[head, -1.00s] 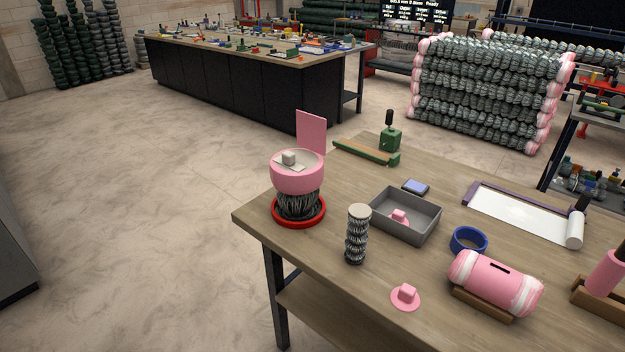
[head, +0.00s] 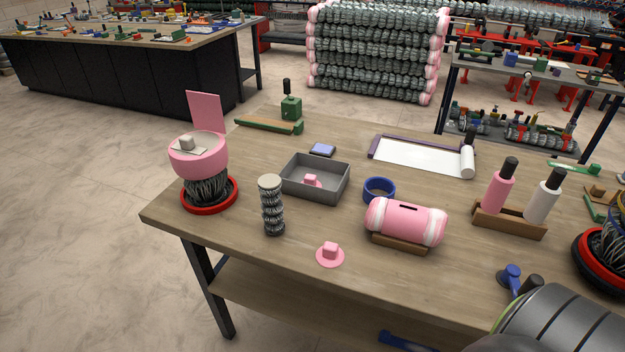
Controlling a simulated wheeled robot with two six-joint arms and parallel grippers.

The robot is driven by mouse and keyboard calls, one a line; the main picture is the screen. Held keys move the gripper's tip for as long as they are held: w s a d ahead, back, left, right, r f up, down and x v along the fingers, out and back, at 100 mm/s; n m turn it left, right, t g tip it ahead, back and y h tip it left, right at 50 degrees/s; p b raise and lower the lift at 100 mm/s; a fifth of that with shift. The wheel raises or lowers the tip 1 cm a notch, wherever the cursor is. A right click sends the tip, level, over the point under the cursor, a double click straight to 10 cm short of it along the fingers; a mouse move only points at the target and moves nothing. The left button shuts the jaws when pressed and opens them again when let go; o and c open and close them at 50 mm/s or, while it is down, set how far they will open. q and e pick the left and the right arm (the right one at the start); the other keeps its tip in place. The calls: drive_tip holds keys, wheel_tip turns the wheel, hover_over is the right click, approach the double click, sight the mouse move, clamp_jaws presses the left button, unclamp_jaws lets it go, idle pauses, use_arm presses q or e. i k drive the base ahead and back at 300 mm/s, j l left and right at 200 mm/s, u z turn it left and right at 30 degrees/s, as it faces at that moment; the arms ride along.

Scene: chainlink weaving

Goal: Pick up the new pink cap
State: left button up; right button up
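Two pink caps show, each a flat disc with a square knob on top. One pink cap (head: 330,256) lies flat on the bare wooden table near its front edge. The other pink cap (head: 312,181) lies inside the grey tray (head: 328,192). The frames do not show which of the two is the new one.
A coiled wire column (head: 271,207) stands left of the loose cap. A pink-and-white roll (head: 405,222) rests on a wooden cradle to its right. A pink-topped container (head: 198,158) stands in a red ring at the table's left. Bare tabletop surrounds the loose cap.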

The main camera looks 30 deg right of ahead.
sight(329, 255)
drive_tip(key=k+l+z, duration=0.1)
drive_tip(key=z, duration=0.3)
drive_tip(key=l+z, duration=0.4)
